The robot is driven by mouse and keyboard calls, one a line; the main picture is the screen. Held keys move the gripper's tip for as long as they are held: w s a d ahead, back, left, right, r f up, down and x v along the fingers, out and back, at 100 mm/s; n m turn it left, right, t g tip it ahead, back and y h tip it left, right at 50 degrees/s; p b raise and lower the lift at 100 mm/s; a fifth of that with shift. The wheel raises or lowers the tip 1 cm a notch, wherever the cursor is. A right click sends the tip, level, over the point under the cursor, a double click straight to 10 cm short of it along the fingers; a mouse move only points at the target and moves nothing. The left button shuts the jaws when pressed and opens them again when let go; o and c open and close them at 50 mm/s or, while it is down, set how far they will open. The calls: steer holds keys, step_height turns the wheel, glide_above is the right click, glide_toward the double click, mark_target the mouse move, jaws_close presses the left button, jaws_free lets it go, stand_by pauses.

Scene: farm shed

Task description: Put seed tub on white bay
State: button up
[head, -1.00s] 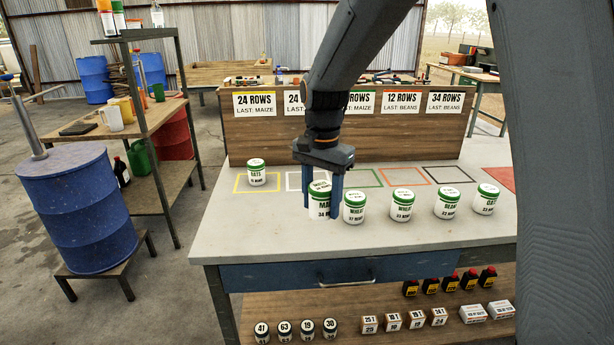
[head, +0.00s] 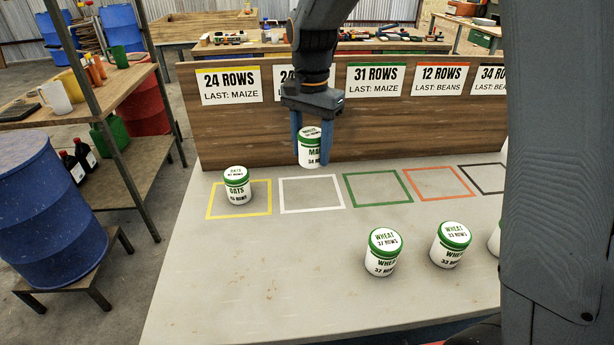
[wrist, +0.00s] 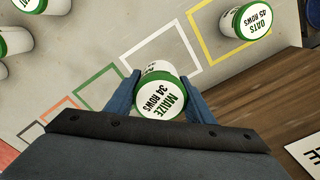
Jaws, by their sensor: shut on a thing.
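My gripper (head: 313,140) is shut on a white seed tub with a green lid (head: 312,151), marked maize, 34 rows. It holds the tub upright and raised above the table, in front of the sign board. In the wrist view the maize tub (wrist: 160,93) sits between the two blue fingers. The white bay (head: 311,209), a white outline on the table, is empty; in the head view it lies below the held tub. In the wrist view the white outline (wrist: 185,32) shows beyond the tub.
An oats tub (head: 237,187) stands in the yellow bay (head: 240,216). The green bay (head: 378,204), orange bay (head: 438,198) and black bay (head: 480,190) look empty. Wheat tubs (head: 382,255) stand at the front right. The sign board (head: 225,133) rises behind the bays.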

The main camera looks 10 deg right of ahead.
steer(key=shift+w+f, duration=0.1)
steer(key=shift+w, duration=0.25)
step_height(320, 180, down, 10)
steer(key=shift+r+p, duration=0.1)
steer(key=shift+p, duration=0.65)
steer(key=o, duration=1.2)
steer(key=shift+c, duration=0.2)
step_height(320, 180, up, 12)
steer(key=shift+w+r+b, duration=0.1)
steer(key=shift+b, duration=0.85)
